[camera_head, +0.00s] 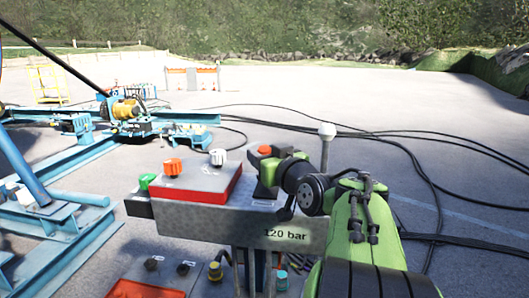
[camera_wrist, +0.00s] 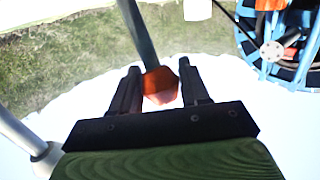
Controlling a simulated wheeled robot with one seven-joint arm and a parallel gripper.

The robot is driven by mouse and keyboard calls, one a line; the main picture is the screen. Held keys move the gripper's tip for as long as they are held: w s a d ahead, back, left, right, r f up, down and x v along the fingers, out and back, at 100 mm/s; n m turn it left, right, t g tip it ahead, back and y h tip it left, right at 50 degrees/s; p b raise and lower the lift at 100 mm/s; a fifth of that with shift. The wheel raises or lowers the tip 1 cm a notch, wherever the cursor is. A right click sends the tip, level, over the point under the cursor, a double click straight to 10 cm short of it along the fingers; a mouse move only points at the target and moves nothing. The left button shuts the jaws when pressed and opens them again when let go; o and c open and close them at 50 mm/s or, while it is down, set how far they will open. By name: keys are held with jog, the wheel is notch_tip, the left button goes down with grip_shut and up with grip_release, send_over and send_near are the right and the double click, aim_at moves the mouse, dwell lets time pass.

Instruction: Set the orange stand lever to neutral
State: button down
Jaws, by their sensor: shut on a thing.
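The orange stand lever shows its orange-red knob (camera_head: 265,150) at the far side of my gripper in the head view. My gripper (camera_head: 268,168) is at the control stand, to the right of the red-topped panel. In the wrist view the orange knob (camera_wrist: 160,86) is between the two dark fingers of my gripper (camera_wrist: 162,88), with a grey rod running up from it. The fingers are shut on the knob. In the head view my gripper and arm hide the lever's rod and base, so I cannot tell its angle well.
A lever with a pale ball top (camera_head: 327,130) stands close right of my gripper. A red panel (camera_head: 205,184) carries an orange knob (camera_head: 172,167) and a white knob (camera_head: 218,157). A green knob (camera_head: 147,181) is at left. Black cables (camera_head: 430,190) lie on open ground.

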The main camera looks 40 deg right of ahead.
jog(key=d+g+p, duration=0.1)
jog(key=p, duration=0.1)
jog(key=w+d+r+m+g+p, duration=0.1)
jog(key=p, duration=0.2)
jog(key=shift+w+r+y, duration=0.2)
jog(key=shift+w+y, duration=0.05)
jog(key=shift+y, duration=0.15)
jog(key=shift+w+d+f+m+g+p, duration=0.1)
jog(key=shift+w+d+m+g+p, duration=0.25)
jog(key=shift+p, duration=0.6)
jog(key=shift+d+f+y, duration=0.15)
jog(key=shift+f+y, duration=0.05)
jog(key=shift+y, duration=0.1)
jog(key=shift+f, duration=0.1)
jog(key=c, duration=0.6)
grip_release()
